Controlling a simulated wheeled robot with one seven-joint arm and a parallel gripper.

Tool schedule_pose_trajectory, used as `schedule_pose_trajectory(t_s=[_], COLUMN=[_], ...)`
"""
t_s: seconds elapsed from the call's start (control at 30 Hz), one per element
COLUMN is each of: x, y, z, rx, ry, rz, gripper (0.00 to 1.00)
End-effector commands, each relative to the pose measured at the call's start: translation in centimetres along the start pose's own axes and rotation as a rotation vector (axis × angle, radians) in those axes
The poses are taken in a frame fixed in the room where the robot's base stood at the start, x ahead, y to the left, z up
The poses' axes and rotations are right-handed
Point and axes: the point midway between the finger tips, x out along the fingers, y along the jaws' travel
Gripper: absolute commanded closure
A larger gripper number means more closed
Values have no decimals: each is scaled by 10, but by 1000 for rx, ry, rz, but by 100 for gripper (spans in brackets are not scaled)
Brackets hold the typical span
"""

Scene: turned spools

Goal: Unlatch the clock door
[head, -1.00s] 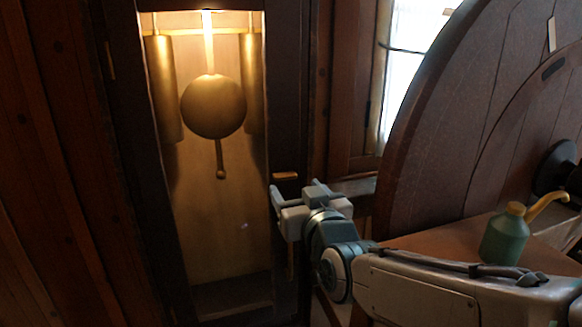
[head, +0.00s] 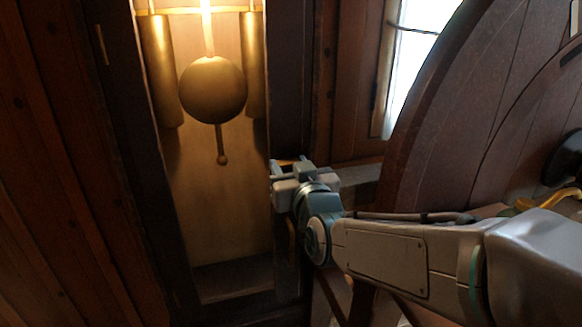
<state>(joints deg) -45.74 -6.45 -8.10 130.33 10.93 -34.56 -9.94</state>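The tall dark wooden clock case (head: 290,110) stands left of centre. Its front opening shows a lit brass interior with a round pendulum bob (head: 212,90) and hanging weights (head: 255,75). The small brass latch (head: 284,162) is on the right upright of the front, mostly hidden behind my gripper. My gripper (head: 289,164) is right at the latch, its two fingers apart with a sliver of brass showing between them. I cannot tell whether the fingers touch the latch.
A large round wooden wheel-like piece (head: 430,110) rises close on the right, beside my arm. A bright window (head: 415,60) is behind it. A yellow spout (head: 530,203) shows at the right, its body hidden by my arm. A plank wall (head: 50,180) fills the left.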

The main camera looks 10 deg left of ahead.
Motion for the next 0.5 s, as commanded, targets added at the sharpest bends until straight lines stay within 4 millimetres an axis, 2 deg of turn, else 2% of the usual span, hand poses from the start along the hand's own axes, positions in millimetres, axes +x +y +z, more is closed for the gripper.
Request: schedule_pose_trajectory(t_s=[0.27,0.5], x=[0,0], y=[0,2], z=[3,6], rx=[46,193], ry=[0,3], rz=[1,1], gripper=[79,79])
